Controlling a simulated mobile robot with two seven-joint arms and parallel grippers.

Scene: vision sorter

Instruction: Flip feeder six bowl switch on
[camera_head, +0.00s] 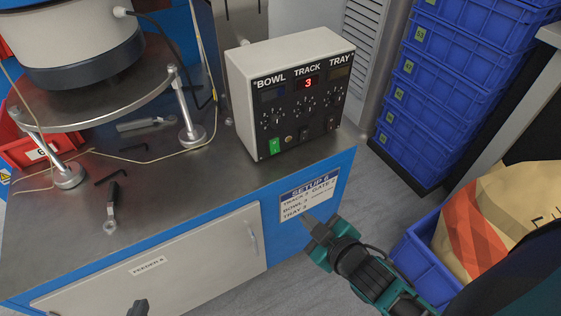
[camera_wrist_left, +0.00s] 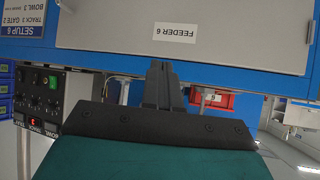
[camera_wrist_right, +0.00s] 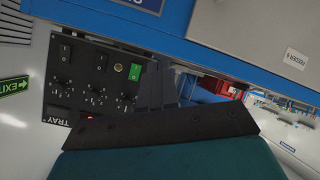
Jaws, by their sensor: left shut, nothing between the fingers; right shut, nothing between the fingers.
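A beige control box (camera_head: 290,95) with a black panel stands on the steel bench top, its columns labelled BOWL, TRACK and TRAY. A green rocker switch (camera_head: 274,146) is at the panel's lower left, below the BOWL dial; it also shows in the right wrist view (camera_wrist_right: 135,72). The BOWL display (camera_head: 272,95) looks dark; the TRACK display (camera_head: 308,83) shows a red 3. My right gripper (camera_head: 308,222) is shut and empty, in front of the setup card, below and apart from the panel. My left gripper (camera_head: 139,307) is shut and empty, low before the cabinet; only its tip shows in the head view.
A setup card (camera_head: 309,193) is on the blue bench front, right of the FEEDER 6 door (camera_head: 150,275). A bowl feeder (camera_head: 75,45) on a round plate stands at left. Loose tools lie nearby. Stacked blue crates (camera_head: 445,80) and a blue bin (camera_head: 415,255) with a sack are at right.

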